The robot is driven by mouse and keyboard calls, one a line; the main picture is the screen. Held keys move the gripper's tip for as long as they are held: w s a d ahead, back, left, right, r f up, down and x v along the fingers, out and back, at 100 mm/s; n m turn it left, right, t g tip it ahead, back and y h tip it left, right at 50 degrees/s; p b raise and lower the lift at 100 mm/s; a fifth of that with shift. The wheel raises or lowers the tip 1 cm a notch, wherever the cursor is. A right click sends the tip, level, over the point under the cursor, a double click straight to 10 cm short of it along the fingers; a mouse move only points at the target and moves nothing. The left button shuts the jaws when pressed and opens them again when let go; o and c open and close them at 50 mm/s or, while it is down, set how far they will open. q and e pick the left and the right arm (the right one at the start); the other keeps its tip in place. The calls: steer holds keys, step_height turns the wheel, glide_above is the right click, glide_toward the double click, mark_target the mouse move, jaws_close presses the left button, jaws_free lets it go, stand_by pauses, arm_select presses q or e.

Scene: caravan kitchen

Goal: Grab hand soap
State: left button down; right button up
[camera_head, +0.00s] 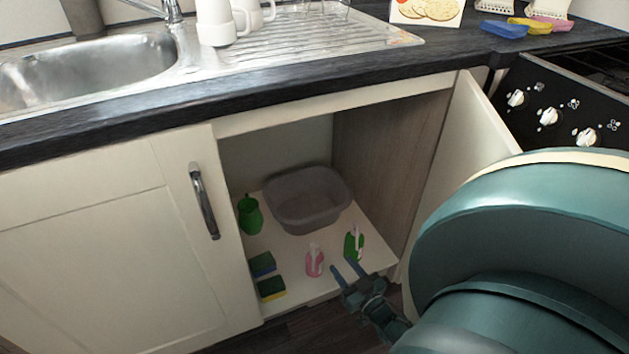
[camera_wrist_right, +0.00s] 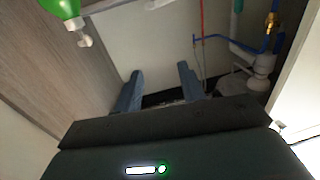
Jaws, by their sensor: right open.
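A pink bottle with a pale pump top (camera_head: 314,262) stands upright near the front of the open cupboard's floor. A green bottle with a white and pink top (camera_head: 354,243) stands to its right; I cannot tell which one is the hand soap. My right gripper (camera_head: 346,269) is open and empty at the cupboard's front edge, just in front of the green bottle and to the right of the pink one. In the right wrist view the open fingers (camera_wrist_right: 158,84) have nothing between them, and a green bottle (camera_wrist_right: 62,8) with a white nozzle shows at the top left. My left gripper is not in view.
A grey-brown basin (camera_head: 308,198) stands at the back of the cupboard. A green container (camera_head: 250,215) and two sponges (camera_head: 270,288) are on the left. The open cupboard door (camera_head: 462,130) is on the right, beside my arm. The wrist view shows pipes (camera_wrist_right: 240,47).

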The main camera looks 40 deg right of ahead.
step_height(320, 180, down, 9)
steer(key=b, duration=0.6)
steer(key=w+b, duration=0.2)
steer(key=w, duration=0.2)
steer(key=w+d+b, duration=0.1)
steer(key=w+b, duration=0.1)
steer(key=w, duration=0.2)
steer(key=w+d+b, duration=0.1)
steer(key=w+b, duration=0.1)
steer(key=w, duration=0.3)
steer(key=shift+d+f, duration=0.15)
steer(key=shift+f, duration=0.2)
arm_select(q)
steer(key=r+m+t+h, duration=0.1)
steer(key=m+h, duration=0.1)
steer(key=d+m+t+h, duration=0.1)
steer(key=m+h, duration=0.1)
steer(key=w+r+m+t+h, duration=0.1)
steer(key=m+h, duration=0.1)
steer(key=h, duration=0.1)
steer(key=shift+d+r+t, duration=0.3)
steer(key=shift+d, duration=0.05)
arm_select(e)
jaws_close()
steer(key=shift+r, duration=0.1)
